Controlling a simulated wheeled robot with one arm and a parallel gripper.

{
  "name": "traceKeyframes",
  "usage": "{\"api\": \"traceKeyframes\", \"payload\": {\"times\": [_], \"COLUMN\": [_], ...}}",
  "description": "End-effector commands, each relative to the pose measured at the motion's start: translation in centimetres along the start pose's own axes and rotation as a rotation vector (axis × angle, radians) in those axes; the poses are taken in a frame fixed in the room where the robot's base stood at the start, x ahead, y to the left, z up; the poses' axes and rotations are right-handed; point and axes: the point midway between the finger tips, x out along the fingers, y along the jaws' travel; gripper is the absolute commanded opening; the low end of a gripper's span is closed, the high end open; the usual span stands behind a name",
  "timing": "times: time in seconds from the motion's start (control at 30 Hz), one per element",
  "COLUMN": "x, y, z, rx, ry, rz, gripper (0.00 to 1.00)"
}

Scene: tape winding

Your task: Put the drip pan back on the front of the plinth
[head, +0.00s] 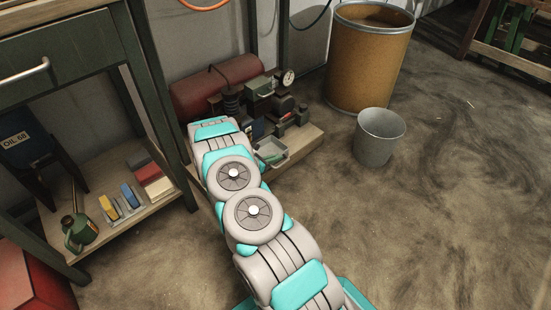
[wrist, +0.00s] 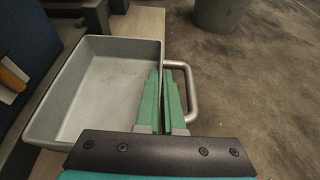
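The drip pan (wrist: 100,85) is a shallow grey tray with a loop handle (wrist: 192,88) on its right side in the wrist view. It is empty. In the head view the pan (head: 273,152) shows beyond my arm, at the front part of the wooden plinth (head: 305,142). The plinth also shows behind the pan in the wrist view (wrist: 141,24). My gripper (wrist: 163,82) has its green fingers close together on the pan's handle-side wall, one inside the pan and one within the handle loop. I cannot tell whether the pan rests on the plinth or hovers just above it.
A compressor with a red tank (head: 217,85) and a gauge stands on the plinth behind the pan. A grey bucket (head: 379,137) and a large brown drum (head: 366,58) stand to the right. A workbench with a lower shelf (head: 130,222) stands left.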

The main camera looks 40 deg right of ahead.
Motion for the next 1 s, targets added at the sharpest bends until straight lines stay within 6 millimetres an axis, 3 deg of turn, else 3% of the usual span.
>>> {"api": "traceKeyframes", "payload": {"times": [0.07,0.1,0.33,0.67,1.0], "x": [0.1,0.1,0.1,-0.1,-6.1], "y": [0.0,0.0,0.0,0.0,0.2], "z": [-0.1,-0.1,-0.1,0.1,0.2], "rx": [0.0,0.0,0.0,0.0,0.0], "ry": [-0.001,-0.001,0.0,0.0,-0.002], "rz": [0.0,0.0,0.0,0.001,0.004], "gripper": [0.0,0.09,0.35,0.35,0.35]}}
